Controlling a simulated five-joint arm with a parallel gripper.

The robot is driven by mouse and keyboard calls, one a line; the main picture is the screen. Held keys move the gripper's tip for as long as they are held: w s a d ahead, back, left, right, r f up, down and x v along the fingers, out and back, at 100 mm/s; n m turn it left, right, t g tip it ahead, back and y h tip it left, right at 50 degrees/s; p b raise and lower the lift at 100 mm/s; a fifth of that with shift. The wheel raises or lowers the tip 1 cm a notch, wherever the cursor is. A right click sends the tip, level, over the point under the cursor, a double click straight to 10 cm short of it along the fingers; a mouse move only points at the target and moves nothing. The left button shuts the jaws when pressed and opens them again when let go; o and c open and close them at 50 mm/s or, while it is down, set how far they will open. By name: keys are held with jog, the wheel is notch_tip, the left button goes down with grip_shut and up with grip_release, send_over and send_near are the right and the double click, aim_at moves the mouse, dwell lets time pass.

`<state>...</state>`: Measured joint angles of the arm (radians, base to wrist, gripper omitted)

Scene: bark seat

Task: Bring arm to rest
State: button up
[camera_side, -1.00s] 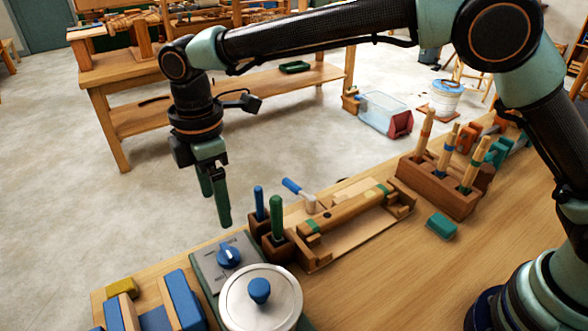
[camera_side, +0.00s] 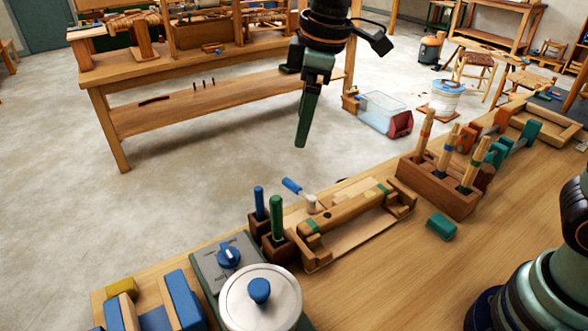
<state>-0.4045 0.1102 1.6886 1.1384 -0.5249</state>
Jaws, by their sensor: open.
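My gripper (camera_side: 305,122) hangs in the air at upper centre, its green fingers pointing down, beyond the far edge of the wooden bench (camera_side: 380,270) in the picture. From this side the fingers overlap, so the gap between them hardly shows. Nothing is seen held in it. It is apart from everything on the bench. Most of my arm is out of the frame at the top. My base stands at the lower right.
On the bench are a wooden cradle with a bar (camera_side: 345,212), a tool block (camera_side: 440,185), a green block (camera_side: 441,226), a round silver lid (camera_side: 275,305) with a blue knob, and blue blocks (camera_side: 184,300). A second workbench (camera_side: 200,70) stands behind.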

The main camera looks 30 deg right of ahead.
jog(key=s+d+m+t, duration=0.1)
jog(key=s+d+m, duration=0.4)
jog(key=d, duration=0.3)
jog(key=s+d+f+m+t+h, duration=0.1)
jog(key=s+d+m+t, duration=0.1)
jog(key=s+d+m, duration=0.3)
jog(key=s+d, duration=0.1)
jog(key=d, duration=0.3)
jog(key=shift+s+f+m, duration=0.15)
jog(key=shift+s+m, duration=0.1)
jog(key=shift+m, duration=0.05)
jog(key=shift+o, duration=1.2)
jog(key=w+a+r+n+g+y, duration=0.1)
jog(key=w+a+r+n, duration=0.15)
jog(key=a+n, duration=0.3)
jog(key=w+a+r+n+g, duration=0.1)
jog(key=w+a+n+g, duration=0.2)
jog(key=a, duration=0.4)
jog(key=s+a+f+n+g+h, duration=0.1)
jog(key=a+f+n, duration=0.2)
jog(key=a+n, duration=1)
jog(key=a+f+m, duration=0.3)
jog(key=f, duration=0.6)
jog(key=shift+s+a+f, duration=0.15)
jog(key=shift+f, duration=0.2)
jog(key=shift+r+m, duration=0.1)
jog(key=shift+m, duration=0.15)
